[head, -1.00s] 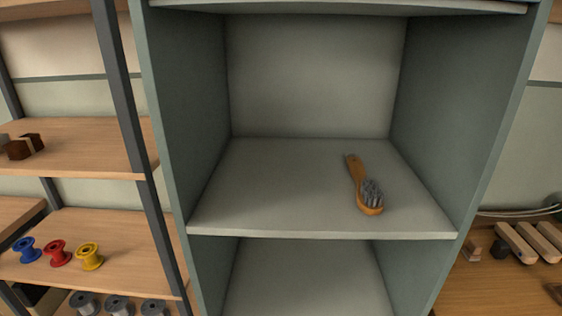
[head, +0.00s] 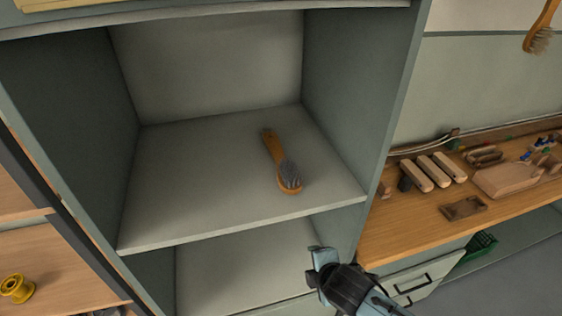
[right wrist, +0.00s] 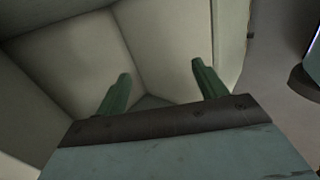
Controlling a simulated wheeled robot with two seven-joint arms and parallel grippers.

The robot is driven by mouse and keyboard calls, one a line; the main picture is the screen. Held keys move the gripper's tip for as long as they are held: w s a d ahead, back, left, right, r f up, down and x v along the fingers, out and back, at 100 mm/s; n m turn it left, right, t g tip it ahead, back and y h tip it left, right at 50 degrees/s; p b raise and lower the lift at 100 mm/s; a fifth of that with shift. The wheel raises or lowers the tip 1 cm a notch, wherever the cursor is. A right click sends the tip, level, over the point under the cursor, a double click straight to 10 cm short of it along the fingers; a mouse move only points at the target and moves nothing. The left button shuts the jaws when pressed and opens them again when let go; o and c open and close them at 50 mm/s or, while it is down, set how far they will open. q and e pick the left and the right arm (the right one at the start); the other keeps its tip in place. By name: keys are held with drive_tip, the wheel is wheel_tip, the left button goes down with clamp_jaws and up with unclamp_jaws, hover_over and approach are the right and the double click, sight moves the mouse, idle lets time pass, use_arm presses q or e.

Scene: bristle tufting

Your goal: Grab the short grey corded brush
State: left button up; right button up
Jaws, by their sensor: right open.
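A short brush (head: 281,163) with an orange-brown wooden handle and grey bristles lies on the middle shelf of the grey-green cabinet in the head view. Its bristles face up, and its bristle end points to the shelf's front edge. My right gripper (head: 318,267) is below and to the right of the brush, in front of the cabinet's lower compartment, apart from the brush. In the right wrist view its two green fingers (right wrist: 158,88) are spread apart with nothing between them. The brush does not show in that view. My left gripper is not in view.
The cabinet shelf (head: 190,180) is otherwise empty, with side walls left and right. A wooden workbench (head: 420,225) at the right holds several wooden blocks. Another brush (head: 541,28) hangs at the upper right. A yellow spool (head: 17,288) sits on the left rack.

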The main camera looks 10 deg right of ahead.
wheel_tip(320, 180, up, 16)
drive_tip(key=s+a+n+t+p, duration=0.1)
drive_tip(key=a+n+t+p, duration=0.1)
drive_tip(key=a+n+p, duration=0.15)
drive_tip(key=n+t+y, duration=0.1)
drive_tip(key=n+t, duration=0.3)
drive_tip(key=n, duration=1.2)
approach(290, 172)
drive_tip(key=x, duration=0.6)
drive_tip(key=shift+f, duration=0.4)
drive_tip(key=shift+g, duration=0.3)
drive_tip(key=shift+p+x, duration=0.35)
drive_tip(key=shift+x, duration=2.5)
drive_tip(key=shift+d+r, duration=0.15)
drive_tip(key=shift+d, duration=0.1)
drive_tip(key=c, duration=1.1)
